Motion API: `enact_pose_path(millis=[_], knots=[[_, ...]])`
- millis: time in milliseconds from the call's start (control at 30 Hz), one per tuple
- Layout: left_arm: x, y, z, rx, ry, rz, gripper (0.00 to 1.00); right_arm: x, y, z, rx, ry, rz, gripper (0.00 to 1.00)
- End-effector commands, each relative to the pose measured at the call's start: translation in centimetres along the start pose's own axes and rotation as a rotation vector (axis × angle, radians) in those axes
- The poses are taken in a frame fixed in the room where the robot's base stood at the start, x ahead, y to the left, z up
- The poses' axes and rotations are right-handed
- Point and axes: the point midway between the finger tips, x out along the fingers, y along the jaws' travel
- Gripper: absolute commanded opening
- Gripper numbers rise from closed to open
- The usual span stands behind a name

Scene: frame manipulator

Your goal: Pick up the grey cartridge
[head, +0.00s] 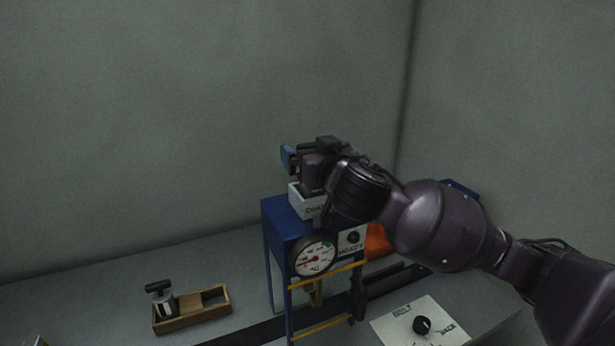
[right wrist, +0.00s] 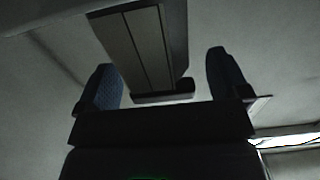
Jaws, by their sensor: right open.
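A grey piece with a black T-shaped handle (head: 160,298), possibly the grey cartridge, stands in the left part of a wooden tray (head: 192,318) on the table. My right gripper (head: 302,160) is above the blue frame (head: 281,225), by a white lettered box (head: 308,203) on its top. The gripper is open; its two blue-padded fingers show apart in the right wrist view (right wrist: 167,85). A long grey block with dark sides (right wrist: 145,45) shows between and beyond them; I cannot tell what it is or whether they touch it. My left gripper is not in view.
The blue frame carries a round dial (head: 314,257) and yellow bars (head: 325,329). An orange piece (head: 378,242) is behind it. A white panel with a black knob (head: 422,325) lies at right. Grey walls stand behind; the tabletop between tray and frame is mostly clear.

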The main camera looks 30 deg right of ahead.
Motion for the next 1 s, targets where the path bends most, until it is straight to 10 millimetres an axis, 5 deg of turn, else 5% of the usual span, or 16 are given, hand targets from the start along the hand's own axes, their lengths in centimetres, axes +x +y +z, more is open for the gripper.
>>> enact_pose_path(millis=[233, 733, 1000], knots=[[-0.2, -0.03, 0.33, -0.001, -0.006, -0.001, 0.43, -0.04, -0.02, -0.01, 0.0, 0.0, 0.0, 0.94], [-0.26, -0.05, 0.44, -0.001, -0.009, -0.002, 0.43, -0.03, -0.02, -0.02, 0.0, 0.001, 0.0, 0.17], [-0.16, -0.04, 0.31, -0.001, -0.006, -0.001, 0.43, -0.03, -0.03, -0.23, 0.0, 0.003, -0.001, 0.15]])
